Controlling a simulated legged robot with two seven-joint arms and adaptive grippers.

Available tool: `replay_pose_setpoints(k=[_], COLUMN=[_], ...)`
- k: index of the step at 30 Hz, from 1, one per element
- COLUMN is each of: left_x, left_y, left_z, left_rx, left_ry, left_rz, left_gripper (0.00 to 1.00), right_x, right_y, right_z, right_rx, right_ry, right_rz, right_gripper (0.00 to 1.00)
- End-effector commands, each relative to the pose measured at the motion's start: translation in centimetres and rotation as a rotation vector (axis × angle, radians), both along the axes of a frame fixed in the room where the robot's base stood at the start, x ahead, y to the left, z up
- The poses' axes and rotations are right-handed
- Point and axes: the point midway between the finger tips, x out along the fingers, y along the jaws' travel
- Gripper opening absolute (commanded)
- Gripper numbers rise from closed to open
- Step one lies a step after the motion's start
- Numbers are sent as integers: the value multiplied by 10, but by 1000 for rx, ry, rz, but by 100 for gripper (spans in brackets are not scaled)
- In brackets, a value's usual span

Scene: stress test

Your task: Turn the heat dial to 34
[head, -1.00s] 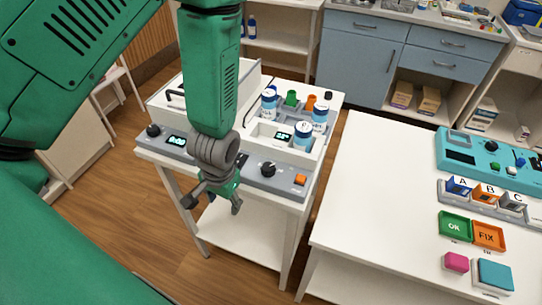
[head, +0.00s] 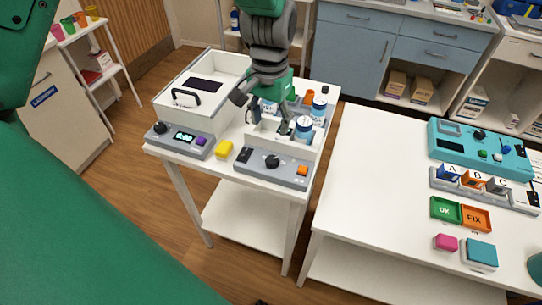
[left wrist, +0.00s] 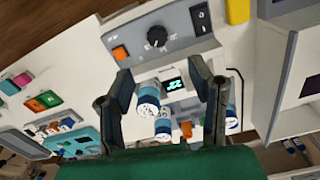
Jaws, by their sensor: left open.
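The dial, a black knob (head: 272,162), sits on the grey front panel (head: 290,178) of the right-hand unit on the small white table. It also shows in the left wrist view (left wrist: 157,36), between a black rocker switch (left wrist: 201,18) and an orange button (left wrist: 121,53). A small lit display (left wrist: 174,84) is upside down in the left wrist view; I cannot read its digits surely. My left gripper (head: 262,112) is open and empty, above and behind the dial, near the blue-and-white jars. Its fingers spread either side of the display in the left wrist view. My right gripper is out of view.
Jars (head: 304,128) stand behind the panel, near the gripper. A yellow block (head: 223,150) and another panel with a clock display (head: 184,136) lie left of the dial. A white bin (head: 205,100) stands behind them. The right-hand table has a clear left part.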

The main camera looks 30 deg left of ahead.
Motion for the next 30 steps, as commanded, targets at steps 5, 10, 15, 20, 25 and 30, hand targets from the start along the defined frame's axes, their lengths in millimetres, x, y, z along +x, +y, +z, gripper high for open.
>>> replay_pose_setpoints(k=[5, 10, 15, 20, 25, 30], left_x=[-1, -2, -1, -1, -1, -1], left_y=[-1, 0, 0, 0, -1, -1], left_z=[-37, -74, -103, -120, -125, -125], left_rx=[0, 0, -1, -2, -1, -1], left_ry=[6, 4, 1, -1, -2, -2], left_rz=[1, 1, 1, 1, 0, 0], left_gripper=[48, 48, 48, 48, 48, 48], right_x=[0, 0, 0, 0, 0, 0], right_y=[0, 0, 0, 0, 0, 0], right_z=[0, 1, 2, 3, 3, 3], right_rx=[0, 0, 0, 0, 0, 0], right_ry=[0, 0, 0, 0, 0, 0], right_rz=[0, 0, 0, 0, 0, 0], right_gripper=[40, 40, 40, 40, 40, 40])
